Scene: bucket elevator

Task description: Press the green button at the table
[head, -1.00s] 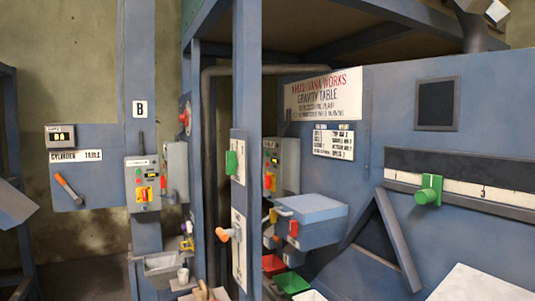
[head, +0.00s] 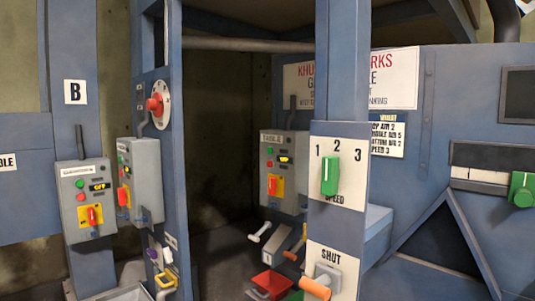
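A grey control box (head: 297,180) with a label that reads TABLE is near the middle of the head view, set back behind a blue post. A small green button (head: 269,150) is at its upper left, with a small red button (head: 269,163) below it. A yellow-lit display (head: 285,160) is to their right; I cannot read it surely. A red switch handle (head: 272,184) on a yellow plate is lower on the box. Neither of my grippers is in view.
A blue post (head: 342,70) with a green SPEED lever (head: 330,175) and an orange-handled SHUT lever (head: 316,288) stands in front at right. Two more grey control boxes (head: 108,215) (head: 147,165) are at left. A red bin (head: 272,283) is low in the middle.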

